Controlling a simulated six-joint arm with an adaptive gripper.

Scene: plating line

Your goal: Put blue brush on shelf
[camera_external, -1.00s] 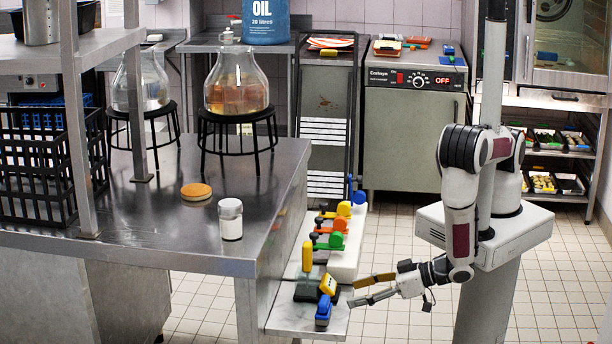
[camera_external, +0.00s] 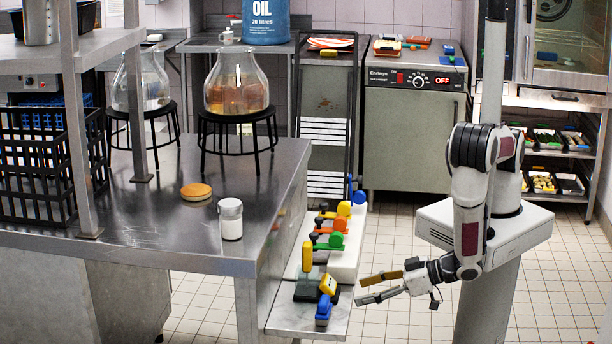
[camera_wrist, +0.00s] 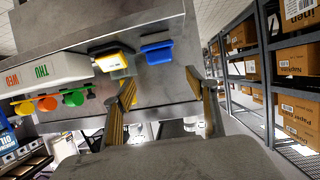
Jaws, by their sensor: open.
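The blue brush (camera_external: 323,311), a small blue block-shaped item, is at the near end of the low metal side ledge (camera_external: 283,319). In the wrist view the blue brush (camera_wrist: 157,52) lies near the ledge's edge, beyond my fingertips. My gripper (camera_external: 357,289) is to the right of it, with its two fingers spread and nothing between them. The wrist view also shows my gripper (camera_wrist: 160,84) open, with a gap between the fingertips and the brush. I cannot tell which shelf the task means.
A yellow-and-black item (camera_external: 328,285) stands just behind the blue brush. A white block (camera_external: 345,262) with several coloured pieces lies farther along the ledge. Floor is clear below my gripper.

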